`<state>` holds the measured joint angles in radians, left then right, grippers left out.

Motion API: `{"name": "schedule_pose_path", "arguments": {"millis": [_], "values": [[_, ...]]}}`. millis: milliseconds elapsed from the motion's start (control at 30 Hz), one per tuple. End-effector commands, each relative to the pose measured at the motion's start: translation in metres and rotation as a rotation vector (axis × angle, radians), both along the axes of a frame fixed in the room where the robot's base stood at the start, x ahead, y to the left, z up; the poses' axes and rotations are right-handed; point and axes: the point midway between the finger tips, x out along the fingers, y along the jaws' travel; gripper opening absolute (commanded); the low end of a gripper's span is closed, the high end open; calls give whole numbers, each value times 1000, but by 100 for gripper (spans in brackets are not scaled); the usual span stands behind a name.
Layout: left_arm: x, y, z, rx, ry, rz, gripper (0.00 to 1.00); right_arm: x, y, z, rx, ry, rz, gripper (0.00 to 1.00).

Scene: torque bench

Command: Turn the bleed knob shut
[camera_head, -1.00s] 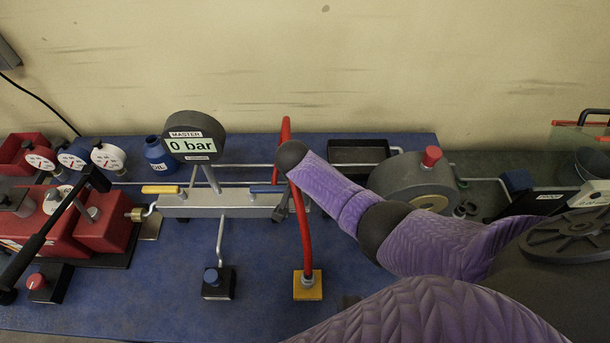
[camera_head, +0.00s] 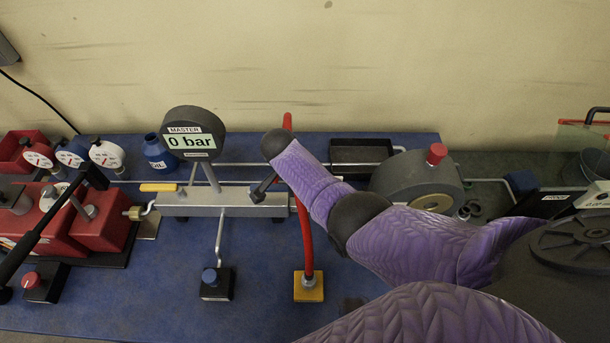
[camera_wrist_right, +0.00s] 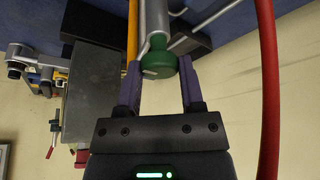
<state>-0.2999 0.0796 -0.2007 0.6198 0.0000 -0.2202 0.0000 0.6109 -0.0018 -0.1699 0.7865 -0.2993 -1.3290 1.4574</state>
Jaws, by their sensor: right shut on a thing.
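A green knob (camera_wrist_right: 158,63) with a pale mark sits at the end of a grey stem in the right wrist view; I take it for the bleed knob. My right gripper (camera_wrist_right: 161,72) is shut on it, one purple finger on each side. In the head view my right arm reaches over the bench to the grey manifold block (camera_head: 225,199); the green knob and my fingers cannot be made out there. The master gauge (camera_head: 193,134) above the block reads 0 bar. My left gripper is not in view.
A red hose (camera_head: 305,235) rises close to my right arm. A red pump unit (camera_head: 65,235) with a black lever stands at left.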

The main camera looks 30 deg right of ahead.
Motion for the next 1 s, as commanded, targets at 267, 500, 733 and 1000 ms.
{"name": "schedule_pose_path", "arguments": {"millis": [267,500,733,1000], "values": [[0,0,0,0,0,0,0,1,-1,1,-2,-4,-2,0],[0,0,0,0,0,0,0,1,-1,1,-1,-3,-1,85],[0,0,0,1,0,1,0,0,0,1,-1,-2,-1,85],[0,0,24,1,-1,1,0,-4,16,45,2,-5,1,85]]}}
